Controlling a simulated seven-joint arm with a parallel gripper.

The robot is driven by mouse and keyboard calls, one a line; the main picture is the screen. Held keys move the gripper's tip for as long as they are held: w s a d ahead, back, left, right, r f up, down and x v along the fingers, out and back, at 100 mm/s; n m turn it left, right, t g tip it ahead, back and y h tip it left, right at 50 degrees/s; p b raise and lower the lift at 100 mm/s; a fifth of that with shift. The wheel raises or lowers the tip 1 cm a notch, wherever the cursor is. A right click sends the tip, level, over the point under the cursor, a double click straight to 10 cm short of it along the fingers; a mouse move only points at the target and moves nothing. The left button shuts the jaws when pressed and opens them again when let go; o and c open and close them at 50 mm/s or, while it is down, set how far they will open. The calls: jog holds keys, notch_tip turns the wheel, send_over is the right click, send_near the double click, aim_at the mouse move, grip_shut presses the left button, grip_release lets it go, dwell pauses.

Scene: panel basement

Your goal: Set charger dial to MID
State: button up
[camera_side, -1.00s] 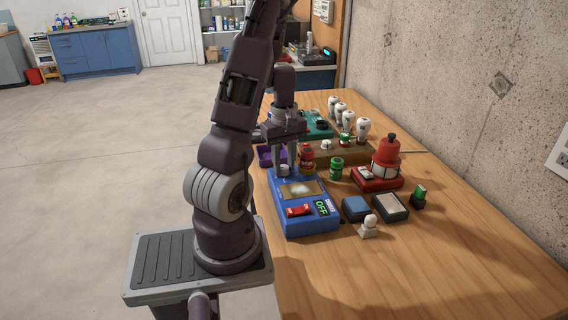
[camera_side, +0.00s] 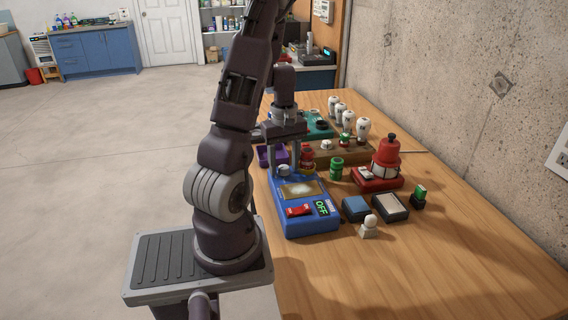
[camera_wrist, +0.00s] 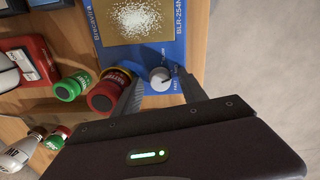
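The blue charger (camera_side: 322,228) lies on the bench with a red switch (camera_side: 299,210) and a green OFF display (camera_side: 321,208) at its near end. Its grey-white dial (camera_side: 284,170) is at the far end. In the wrist view the dial (camera_wrist: 160,78) has a pale pointer mark; its printed labels are too small to read for certain. My gripper (camera_side: 285,168) points down at the dial. In the wrist view its two fingers (camera_wrist: 160,83) are apart, one on each side of the dial. I cannot tell whether either finger touches it.
A red-and-dark battery (camera_side: 307,158) stands close beside the gripper, and a green one (camera_side: 336,169) is further right. A red lamp unit (camera_side: 386,160), small boxes (camera_side: 390,206) and a white figure (camera_side: 370,227) are to the right. The bench's near right is clear.

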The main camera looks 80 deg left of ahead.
aim_at(288, 168)
jog(key=n, duration=1)
jog(key=r, duration=0.7)
jog(key=shift+w+d+r, duration=0.3)
jog(key=shift+w+d, duration=0.05)
jog(key=shift+w, duration=0.05)
jog(key=w+d+r+m+t, duration=0.1)
jog(key=d+r+m, duration=0.2)
jog(key=d+m, duration=0.4)
jog(key=w+d+r+m+t, duration=0.1)
jog(key=d+r+m, duration=0.3)
jog(key=d+m, duration=0.3)
jog(key=w+d+r+m+t+h, duration=0.1)
jog(key=d+r+m, duration=0.3)
jog(key=d, duration=0.8)
jog(key=m, duration=0.2)
jog(key=shift+m+t, duration=0.4)
